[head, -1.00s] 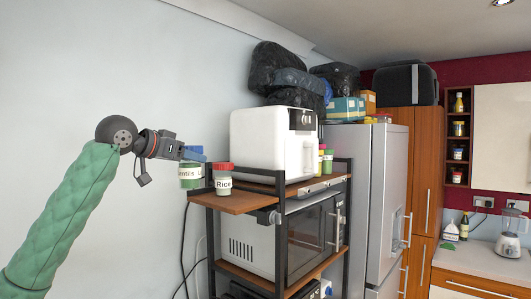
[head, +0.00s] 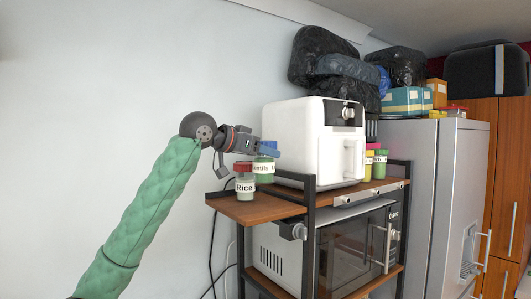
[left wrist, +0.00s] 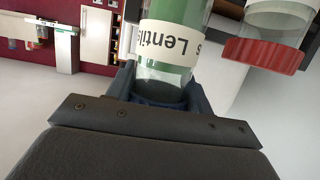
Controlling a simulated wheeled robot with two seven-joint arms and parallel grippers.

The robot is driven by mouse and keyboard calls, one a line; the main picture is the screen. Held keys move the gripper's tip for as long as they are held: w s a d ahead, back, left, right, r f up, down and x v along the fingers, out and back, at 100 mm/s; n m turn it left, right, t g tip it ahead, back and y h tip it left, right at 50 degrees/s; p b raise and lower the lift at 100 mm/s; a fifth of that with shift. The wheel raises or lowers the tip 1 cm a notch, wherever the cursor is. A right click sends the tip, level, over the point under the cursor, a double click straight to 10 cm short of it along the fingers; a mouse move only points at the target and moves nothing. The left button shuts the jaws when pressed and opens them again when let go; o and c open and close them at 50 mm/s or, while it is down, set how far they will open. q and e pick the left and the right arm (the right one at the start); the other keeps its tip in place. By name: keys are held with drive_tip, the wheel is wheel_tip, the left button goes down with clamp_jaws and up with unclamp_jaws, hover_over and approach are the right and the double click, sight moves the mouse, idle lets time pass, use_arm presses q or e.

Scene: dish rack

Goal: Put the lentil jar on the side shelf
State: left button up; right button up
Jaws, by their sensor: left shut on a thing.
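The lentil jar (head: 264,169) is a clear jar with green contents and a white "Lentils" label. My left gripper (head: 268,149) is shut on its top end. In the head view the jar is just right of and behind the rice jar (head: 244,184), over the wooden side shelf (head: 240,209). I cannot tell whether its base touches the shelf. In the left wrist view the lentil jar (left wrist: 172,45) is between the blue fingers, with the rice jar's red lid (left wrist: 262,53) to its right, apart from it. My right gripper is not in view.
A white appliance (head: 318,140) stands right of the jars on the rack's top board. Small jars with yellow and green lids (head: 374,165) stand beyond it. A microwave (head: 335,248) is below, and a fridge (head: 440,190) stands to the right. The shelf's front left part is bare.

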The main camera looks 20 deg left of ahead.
sight(264, 171)
use_arm(q)
drive_tip(key=shift+w+d, duration=0.25)
drive_tip(key=shift+f, duration=0.35)
drive_tip(key=shift+s+a+f+b, duration=0.25)
drive_tip(key=shift+f+b, duration=0.1)
drive_tip(key=shift+f, duration=0.15)
drive_tip(key=shift+f+b, duration=0.35)
drive_tip(key=shift+f, duration=0.45)
drive_tip(key=shift+w+d+f+b, duration=0.1)
drive_tip(key=shift+f+b, duration=0.25)
drive_tip(key=shift+f, duration=0.45)
drive_tip(key=shift+f, duration=0.2)
